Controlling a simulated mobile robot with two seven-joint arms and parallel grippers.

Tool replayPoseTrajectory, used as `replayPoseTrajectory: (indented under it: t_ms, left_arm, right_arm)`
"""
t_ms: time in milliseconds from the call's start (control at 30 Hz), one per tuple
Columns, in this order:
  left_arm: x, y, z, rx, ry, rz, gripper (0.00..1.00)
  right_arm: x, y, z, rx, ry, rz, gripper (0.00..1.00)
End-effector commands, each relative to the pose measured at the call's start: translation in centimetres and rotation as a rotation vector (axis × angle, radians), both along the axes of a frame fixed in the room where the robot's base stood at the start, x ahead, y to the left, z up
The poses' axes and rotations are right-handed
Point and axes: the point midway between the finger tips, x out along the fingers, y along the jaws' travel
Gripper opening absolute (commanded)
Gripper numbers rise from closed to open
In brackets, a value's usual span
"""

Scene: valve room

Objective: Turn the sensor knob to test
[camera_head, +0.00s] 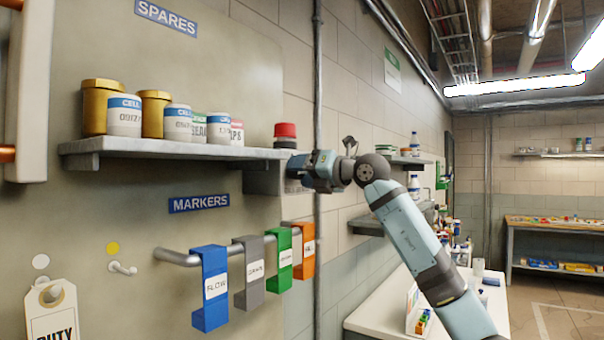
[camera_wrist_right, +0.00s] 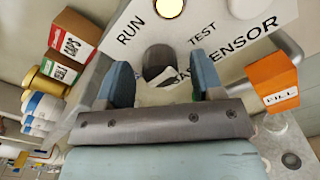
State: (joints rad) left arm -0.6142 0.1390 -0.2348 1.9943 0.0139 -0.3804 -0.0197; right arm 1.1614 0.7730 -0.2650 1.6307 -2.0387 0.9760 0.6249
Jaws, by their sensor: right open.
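The sensor panel (camera_wrist_right: 215,45) is a pale plate lettered RUN, TEST and SENSOR in the right wrist view. The sensor knob (camera_wrist_right: 160,62) is dark grey and sits below the lettering, between RUN and TEST as seen there. My right gripper (camera_wrist_right: 163,78) is open, with one blue finger on each side of the knob. In the head view my right gripper (camera_head: 302,172) is at the right end of the spares shelf; the knob does not show there.
A yellow lamp (camera_wrist_right: 170,8) is on the panel. An orange marker (camera_wrist_right: 272,82) is near the right finger.

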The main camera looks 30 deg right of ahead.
Motion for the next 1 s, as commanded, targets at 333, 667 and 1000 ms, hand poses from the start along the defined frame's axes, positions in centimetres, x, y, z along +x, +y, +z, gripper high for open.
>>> replayPoseTrajectory:
  t_ms: [333,667,1000]
  left_arm:
    - [0.1,-0.1,-1.3,-0.01,0.007,0.005,0.43]
    - [0.2,-0.2,-2.3,-0.02,0.023,0.012,0.43]
    - [0.4,-0.3,-2.1,-0.025,0.022,0.015,0.43]
  right_arm:
    - [-6.2,-2.7,-0.4,-0.003,-0.001,-0.004,0.61]
    - [-11.5,-4.8,-0.2,-0.001,-0.001,-0.001,0.61]
    - [-12.4,-5.1,0.0,0.0,0.0,0.0,0.61]
